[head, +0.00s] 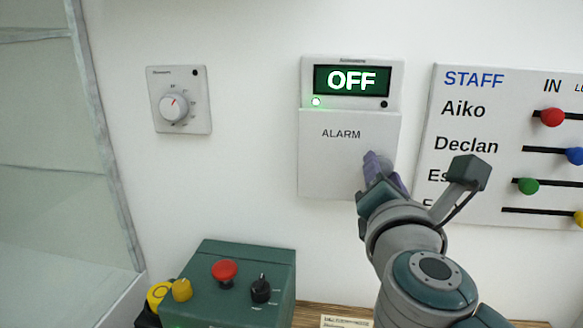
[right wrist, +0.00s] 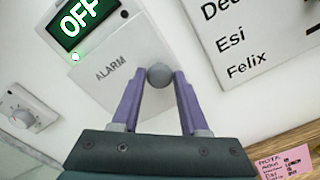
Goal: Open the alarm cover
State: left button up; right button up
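The alarm cover (head: 325,165) is a white panel marked ALARM, below a lit OFF display (head: 351,80). It hangs flat and closed against the wall unit. It also shows in the right wrist view (right wrist: 110,85). A grey round knob (right wrist: 159,76) sits near the cover's lower right part; in the head view my gripper hides it. My right gripper (head: 374,166) is at the cover's lower right. In the right wrist view its two purple fingers (right wrist: 160,82) lie on both sides of the knob and appear to touch it. My left gripper is not in view.
A staff board (head: 480,150) with coloured sliders is close right of the cover. A dial plate (head: 180,99) is on the wall at left. A green control box (head: 225,295) with red and yellow buttons stands below. A pink note (right wrist: 284,163) is at lower right.

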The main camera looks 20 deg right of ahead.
grip_shut()
dwell(0.9)
